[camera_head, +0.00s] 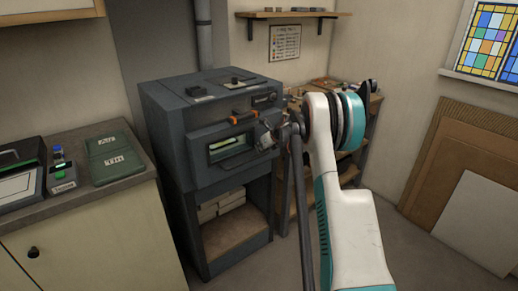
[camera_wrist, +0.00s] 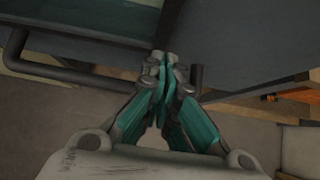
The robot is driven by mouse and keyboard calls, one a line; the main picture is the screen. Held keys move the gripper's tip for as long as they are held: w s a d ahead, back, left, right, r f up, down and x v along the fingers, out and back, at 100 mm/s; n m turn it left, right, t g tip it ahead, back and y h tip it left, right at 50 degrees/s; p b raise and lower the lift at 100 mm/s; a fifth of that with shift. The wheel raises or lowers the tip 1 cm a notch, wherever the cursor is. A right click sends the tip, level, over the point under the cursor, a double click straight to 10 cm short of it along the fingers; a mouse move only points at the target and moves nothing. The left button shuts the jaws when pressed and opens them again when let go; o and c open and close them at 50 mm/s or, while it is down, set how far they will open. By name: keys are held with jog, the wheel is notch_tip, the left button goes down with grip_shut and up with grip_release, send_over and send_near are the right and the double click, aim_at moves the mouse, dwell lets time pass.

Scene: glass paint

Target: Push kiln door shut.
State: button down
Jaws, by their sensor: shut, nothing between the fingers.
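The dark grey kiln (camera_head: 165,130) stands against the back wall. Its front (camera_head: 203,165) has a wide rectangular opening or window with pale green and yellow strips showing in it. An orange-handled part (camera_head: 244,117) sits above that. My gripper (camera_head: 268,135) is at the right side of the kiln front, small and partly merged with it in this view. In the wrist view my gripper (camera_wrist: 166,68) is shut and empty, its fingertips close to a dark bar handle (camera_wrist: 75,77) below a dark panel. Whether they touch is unclear, as is how far the door stands open.
A wooden shelf unit (camera_head: 372,105) stands right of the kiln, behind my arm. Boards (camera_head: 480,215) lean on the right wall. Bare floor shows at the lower right.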

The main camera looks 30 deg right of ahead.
jog(key=s+a+f+p+v, duration=0.1)
jog(key=p+v, duration=0.2)
jog(key=v, duration=0.9)
jog(key=s+a+r+n, duration=0.2)
jog(key=a+r+n, duration=1.1)
jog(key=a+r, duration=0.3)
jog(key=s+a+r+n+t, duration=0.1)
jog(key=s+a+r+n, duration=0.3)
jog(key=a+n, duration=0.3)
jog(key=s+a+r+n, duration=0.4)
jog(key=s+a+n, duration=0.1)
jog(key=a, duration=0.3)
jog(key=s+a+f+n+g, duration=0.1)
jog(key=s+a+f+n, duration=0.1)
jog(key=s, duration=0.8)
jog(key=s+a+f+n+g, duration=0.1)
jog(key=s+f+n, duration=0.3)
jog(key=s, duration=0.5)
jog(key=s+a+f+n+g, duration=0.1)
jog(key=s+a+f+n, duration=0.2)
jog(key=s+f, duration=0.4)
jog(key=s+n, duration=0.1)
jog(key=s, duration=0.2)
jog(key=shift+s+a+h, duration=0.3)
jog(key=shift+h, duration=0.1)
